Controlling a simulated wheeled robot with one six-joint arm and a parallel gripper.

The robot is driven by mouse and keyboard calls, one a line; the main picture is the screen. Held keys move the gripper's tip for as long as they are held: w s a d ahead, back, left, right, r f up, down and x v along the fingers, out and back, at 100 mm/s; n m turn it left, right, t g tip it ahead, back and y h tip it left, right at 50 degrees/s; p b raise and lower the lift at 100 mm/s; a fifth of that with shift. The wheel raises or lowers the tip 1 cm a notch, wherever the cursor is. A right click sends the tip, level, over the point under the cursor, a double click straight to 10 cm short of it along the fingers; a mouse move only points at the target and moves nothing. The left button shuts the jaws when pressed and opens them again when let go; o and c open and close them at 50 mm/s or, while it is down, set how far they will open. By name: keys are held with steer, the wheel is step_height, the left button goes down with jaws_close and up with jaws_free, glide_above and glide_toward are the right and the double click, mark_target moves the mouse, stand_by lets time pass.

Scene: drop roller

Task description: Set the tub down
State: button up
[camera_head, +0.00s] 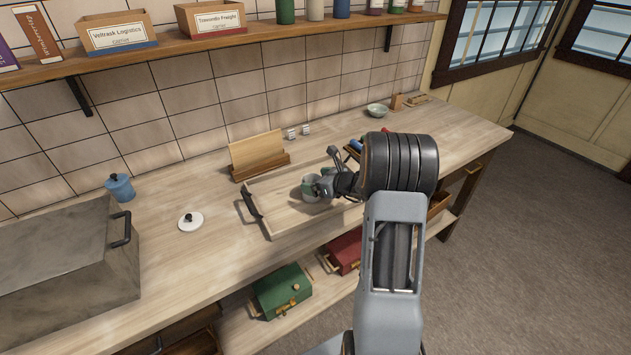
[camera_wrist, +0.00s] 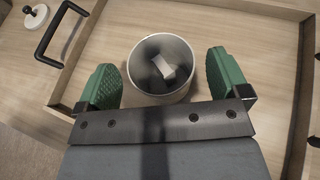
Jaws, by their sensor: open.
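The tub (camera_wrist: 160,98) is a pale, round, open-topped container, seen from above in the wrist view, with a small white block (camera_wrist: 164,67) inside. It appears to stand upright on the floor of a wooden tray (camera_wrist: 262,38). My gripper (camera_wrist: 165,77) is open, its green-padded fingers on either side of the tub with a visible gap on each side. In the head view my gripper (camera_head: 313,187) is low over the tray (camera_head: 280,208), and it and my arm largely hide the tub there.
A white lid with a dark knob (camera_head: 190,221) and a blue lidded jar (camera_head: 119,187) lie left of the tray. A large grey box (camera_head: 65,260) fills the left counter. A wooden stand (camera_head: 257,155) is behind the tray. The tray has dark handles (camera_head: 250,202).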

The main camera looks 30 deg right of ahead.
steer(key=b+v, duration=0.1)
steer(key=v, duration=0.9)
steer(key=s+a+r+n+g+y, duration=0.1)
steer(key=s+a+r+n+g, duration=0.15)
steer(key=a+n, duration=0.45)
steer(key=s+a+r+n+g, duration=0.1)
steer(key=s+a+n+g, duration=0.3)
steer(key=a+n, duration=0.25)
steer(key=s+a+r+n+h, duration=0.1)
steer(key=s+a+n+h, duration=0.1)
steer(key=s+n, duration=0.4)
steer(key=s+a+r+n+g+h, duration=0.1)
steer(key=s+a+n+h, duration=0.2)
steer(key=s+n, duration=0.3)
steer(key=n+h, duration=0.1)
steer(key=n, duration=0.4)
steer(key=shift+a+r+n+h, duration=0.15)
steer(key=shift+n+h, duration=0.15)
steer(key=shift+n, duration=0.05)
steer(key=shift+g, duration=0.25)
